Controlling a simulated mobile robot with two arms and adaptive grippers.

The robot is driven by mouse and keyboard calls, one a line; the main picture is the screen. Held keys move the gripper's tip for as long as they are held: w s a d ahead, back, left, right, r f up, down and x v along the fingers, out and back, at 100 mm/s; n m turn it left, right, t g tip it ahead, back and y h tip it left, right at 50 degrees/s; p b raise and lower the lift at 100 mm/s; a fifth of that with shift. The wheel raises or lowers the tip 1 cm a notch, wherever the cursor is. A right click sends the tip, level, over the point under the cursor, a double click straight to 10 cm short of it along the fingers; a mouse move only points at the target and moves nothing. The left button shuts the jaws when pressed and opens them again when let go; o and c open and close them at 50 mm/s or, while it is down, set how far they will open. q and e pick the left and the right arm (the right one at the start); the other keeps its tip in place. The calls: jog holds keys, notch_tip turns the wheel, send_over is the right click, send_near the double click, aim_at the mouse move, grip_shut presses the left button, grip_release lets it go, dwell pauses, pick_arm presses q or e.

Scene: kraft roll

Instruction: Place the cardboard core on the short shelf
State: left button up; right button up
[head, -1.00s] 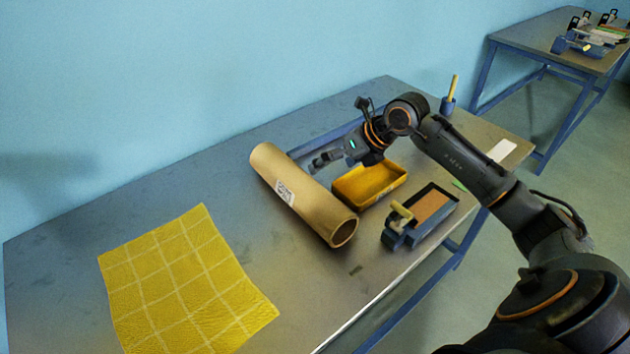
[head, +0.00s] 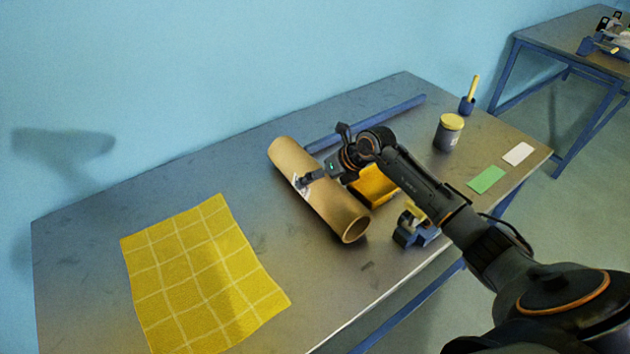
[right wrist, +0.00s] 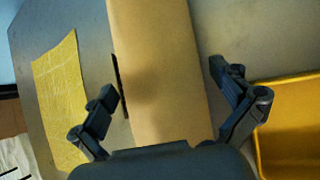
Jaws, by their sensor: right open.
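The cardboard core (head: 330,209), a brown tube with a printed label, lies on its side on the metal table, its open end toward the front right. My right gripper (head: 312,180) is over the middle of the tube and hides part of the label. In the right wrist view the core (right wrist: 160,60) runs between the two spread fingers of my right gripper (right wrist: 163,85); a gap shows on the right side. Whether the left finger touches it I cannot tell. I see no clear short shelf. My left gripper is out of view.
A yellow grid mat (head: 200,275) lies left of the core. Right of it are a yellow tray (head: 375,188) and a blue tool (head: 410,230), partly hidden by my arm. A blue bar (head: 370,122), a lidded jar (head: 448,133) and a green card (head: 486,179) lie further back.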

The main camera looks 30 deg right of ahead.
jog(key=shift+w+a+f, duration=0.2)
jog(key=shift+w+f, duration=0.15)
jog(key=shift+f, duration=0.25)
jog(key=c, duration=1.3)
jog(key=shift+r, duration=0.15)
jog(key=c, duration=0.3)
